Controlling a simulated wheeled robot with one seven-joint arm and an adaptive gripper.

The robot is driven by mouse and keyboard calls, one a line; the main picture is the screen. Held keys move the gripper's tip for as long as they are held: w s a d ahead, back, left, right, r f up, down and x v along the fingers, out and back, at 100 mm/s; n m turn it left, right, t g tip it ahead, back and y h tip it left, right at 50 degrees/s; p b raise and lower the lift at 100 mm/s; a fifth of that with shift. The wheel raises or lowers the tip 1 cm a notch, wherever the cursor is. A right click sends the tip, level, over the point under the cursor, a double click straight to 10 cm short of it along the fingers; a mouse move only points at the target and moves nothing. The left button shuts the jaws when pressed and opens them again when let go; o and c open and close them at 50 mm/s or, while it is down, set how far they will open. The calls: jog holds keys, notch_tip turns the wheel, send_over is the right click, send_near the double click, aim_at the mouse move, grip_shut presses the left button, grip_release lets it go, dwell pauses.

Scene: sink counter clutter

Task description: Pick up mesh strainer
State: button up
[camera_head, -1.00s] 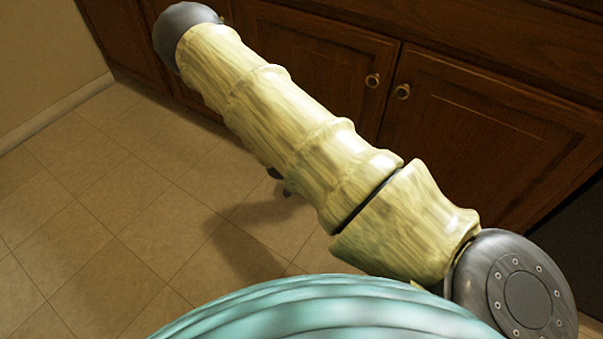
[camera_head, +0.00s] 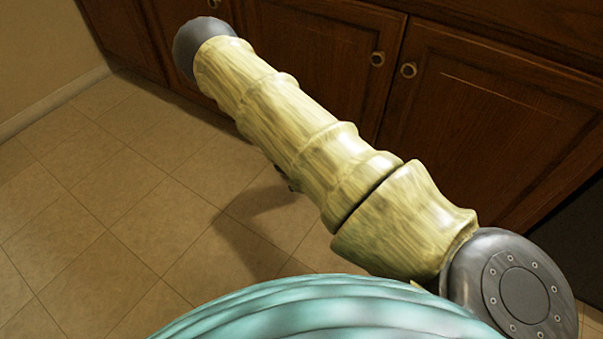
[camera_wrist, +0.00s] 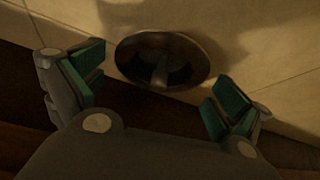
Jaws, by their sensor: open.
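My gripper (camera_wrist: 158,72) is open in the wrist view, with teal-padded fingers spread to the left and right. A dark, round, bowl-like thing (camera_wrist: 135,75) with a metallic rim shows between and just beyond the fingertips. It looks like the mesh strainer, but no mesh can be made out in the dim picture. A paler bar shows inside it. No grip on it is visible, and its distance from the fingers is hard to tell. In the head view neither the strainer nor the gripper can be made out; my arm covers the middle.
Dark wood cabinets (camera_head: 500,125) with round knobs stand behind my arm. Tan floor tiles (camera_head: 90,245) lie open at the left, with a wall (camera_head: 45,50) at the far left. The wrist view shows pale tiles (camera_wrist: 285,45) above a dark brown band.

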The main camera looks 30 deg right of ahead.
jog(key=shift+w+d+f, duration=0.15)
jog(key=shift+f, duration=0.2)
jog(key=shift+c, duration=0.2)
jog(key=c, duration=0.7)
jog(key=shift+r, duration=0.1)
